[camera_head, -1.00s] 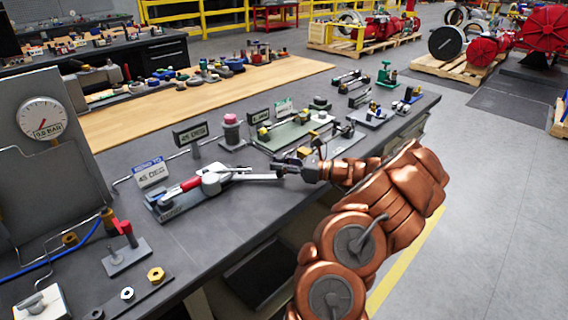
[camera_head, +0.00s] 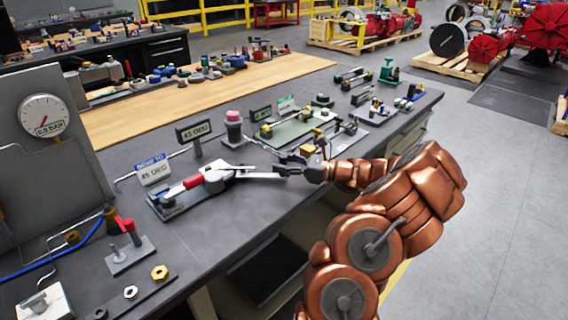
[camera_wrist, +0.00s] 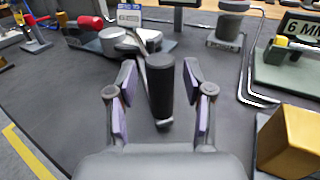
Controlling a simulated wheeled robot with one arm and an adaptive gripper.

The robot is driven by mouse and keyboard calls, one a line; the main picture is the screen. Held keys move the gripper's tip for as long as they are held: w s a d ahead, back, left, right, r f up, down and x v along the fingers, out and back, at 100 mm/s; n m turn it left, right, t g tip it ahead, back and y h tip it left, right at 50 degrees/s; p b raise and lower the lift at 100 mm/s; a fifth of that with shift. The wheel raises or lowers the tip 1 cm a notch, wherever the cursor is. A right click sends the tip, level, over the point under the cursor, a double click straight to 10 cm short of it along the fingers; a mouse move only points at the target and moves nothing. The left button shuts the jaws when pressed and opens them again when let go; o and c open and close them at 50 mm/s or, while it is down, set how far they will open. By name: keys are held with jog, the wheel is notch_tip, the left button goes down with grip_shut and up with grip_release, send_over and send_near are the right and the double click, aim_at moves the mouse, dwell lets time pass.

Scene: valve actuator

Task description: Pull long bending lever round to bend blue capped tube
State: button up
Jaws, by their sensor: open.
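The tube bender (camera_head: 213,178) sits on a base plate near the front edge of the dark bench. It has a red handle (camera_head: 193,183) and a long silver bending lever (camera_head: 250,175) pointing right. In the wrist view the lever's black grip (camera_wrist: 160,83) stands between my two fingers. My gripper (camera_head: 285,168) is open, also in the wrist view (camera_wrist: 160,95), with a visible gap on each side of the grip. A thin silver tube (camera_head: 180,153) runs behind the bender. I cannot make out a blue cap on it.
Signs stand behind the bender, one reading 45 DEG (camera_head: 194,131). A pink-topped post (camera_head: 233,125) is beside them. A yellow block (camera_wrist: 289,140) lies close right of my gripper. A pressure gauge (camera_head: 43,115) is at left. Bare bench lies in front of the bender.

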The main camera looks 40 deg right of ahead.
jog(key=v, duration=1.2)
dwell(0.5)
